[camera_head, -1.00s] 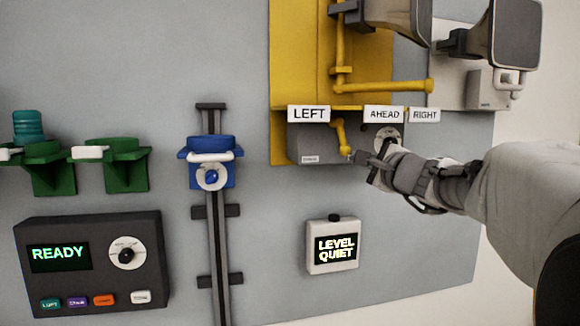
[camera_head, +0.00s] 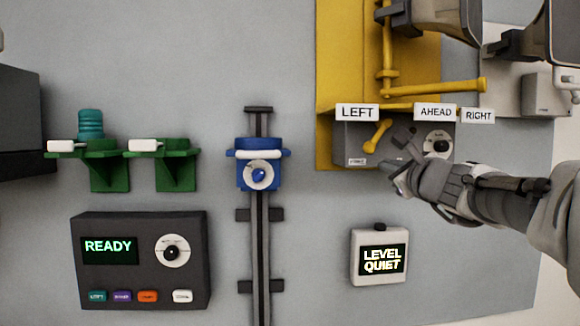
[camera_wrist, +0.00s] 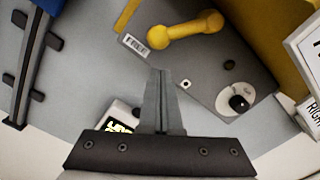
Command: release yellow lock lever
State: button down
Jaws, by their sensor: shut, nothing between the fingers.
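The yellow lock lever (camera_head: 376,136) is on the front of a grey box (camera_head: 350,150) below the LEFT sign. It is tilted, its upper end leaning right in the head view. In the wrist view the lever (camera_wrist: 185,29) lies beyond the fingertips, near the top. Whether the fingers touch the box, I cannot tell.
A dial (camera_head: 437,145) sits right of the lever on the same box. The yellow bracket (camera_head: 345,60) and dark horns (camera_head: 440,25) are above. A LEVEL QUIET display (camera_head: 380,262) is below. A blue slider (camera_head: 258,170) on a rail stands left. Bare panel lies between.

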jog(key=s+d+f+b, duration=0.2)
jog(key=s+f+b, duration=0.1)
jog(key=s, duration=0.7)
jog(key=shift+s+f, duration=0.35)
jog(key=shift+f, duration=0.05)
jog(key=shift+a, duration=0.15)
jog(key=s+a+f+n+g+y, duration=0.2)
jog(key=s+a+f+n+g, duration=0.2)
jog(key=a+f+n, duration=0.35)
jog(key=s+a+f+n+g+y, duration=0.25)
jog(key=s+a+f+n, duration=0.25)
jog(key=a+f+n, duration=0.3)
jog(key=s+d+f+n+g+h, duration=0.4)
jog(key=s+f+n+g+h, duration=0.1)
jog(key=s+f+n, duration=0.7)
notch_tip(320, 180, down, 2)
jog(key=shift+f+n+g+h+p, duration=0.1)
jog(key=shift+n+g+h+p, duration=0.25)
jog(key=shift+n+g, duration=0.25)
